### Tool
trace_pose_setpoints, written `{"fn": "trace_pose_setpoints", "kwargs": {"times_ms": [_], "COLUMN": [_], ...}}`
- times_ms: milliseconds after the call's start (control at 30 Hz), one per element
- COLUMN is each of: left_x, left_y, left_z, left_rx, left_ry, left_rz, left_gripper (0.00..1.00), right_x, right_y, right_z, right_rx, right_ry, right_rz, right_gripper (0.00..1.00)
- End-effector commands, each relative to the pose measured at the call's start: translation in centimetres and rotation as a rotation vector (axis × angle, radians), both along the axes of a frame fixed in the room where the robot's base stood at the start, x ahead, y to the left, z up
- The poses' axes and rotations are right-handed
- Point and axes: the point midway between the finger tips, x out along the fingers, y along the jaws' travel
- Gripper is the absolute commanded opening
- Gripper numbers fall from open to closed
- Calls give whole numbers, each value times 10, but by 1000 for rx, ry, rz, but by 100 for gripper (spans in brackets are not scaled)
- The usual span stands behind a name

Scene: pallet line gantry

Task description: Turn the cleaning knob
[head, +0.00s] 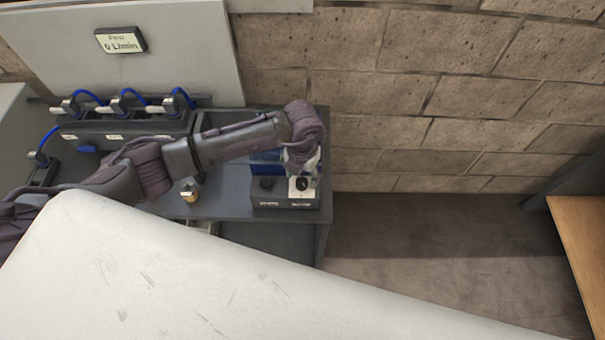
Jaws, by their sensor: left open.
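A dark control box (284,200) stands at the front right of the grey bench. It carries a black knob on the left (266,184) and another black knob on a white plate on the right (302,184). The small labels below them are too small to read, so I cannot tell which is the cleaning knob. My left arm reaches in from the left, and my left gripper (303,168) points down just above and behind the right knob. It is open; whether its fingers touch the knob cannot be told. My right gripper is not in view.
The grey bench (230,203) also holds a small brass-coloured fitting (190,192) and a dark block with blue hoses (120,132). A display (121,41) hangs on a pale panel. A stone wall stands behind. Floor right of the bench is clear; a wooden surface (585,235) is far right.

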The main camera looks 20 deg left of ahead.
Motion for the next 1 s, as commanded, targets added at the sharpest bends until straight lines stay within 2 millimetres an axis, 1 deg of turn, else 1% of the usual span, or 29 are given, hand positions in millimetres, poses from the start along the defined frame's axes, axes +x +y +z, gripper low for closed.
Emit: {"fn": "trace_pose_setpoints", "kwargs": {"times_ms": [100, 200, 500, 567, 700, 867, 900, 1000], "left_x": [0, 0, 1, 1, 1, 1, 1, 1], "left_y": [0, 0, 0, 0, 0, 0, 0, 0], "left_z": [-12, -18, -21, -21, -21, -21, -21, -21], "left_rx": [0, -1, 0, 0, 0, 0, 0, 0], "left_ry": [1, 0, -1, -1, -1, -2, -2, -2], "left_rz": [0, 0, -1, 0, 0, 0, 0, 3], "left_gripper": [60, 60, 60, 51, 28, 1, 0, 0], "right_x": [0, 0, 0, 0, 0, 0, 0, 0], "right_y": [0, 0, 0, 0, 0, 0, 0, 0], "right_z": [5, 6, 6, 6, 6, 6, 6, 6], "right_rx": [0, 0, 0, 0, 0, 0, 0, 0], "right_ry": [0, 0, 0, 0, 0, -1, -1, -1], "right_rz": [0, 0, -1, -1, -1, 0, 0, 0], "right_gripper": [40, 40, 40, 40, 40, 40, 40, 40]}}
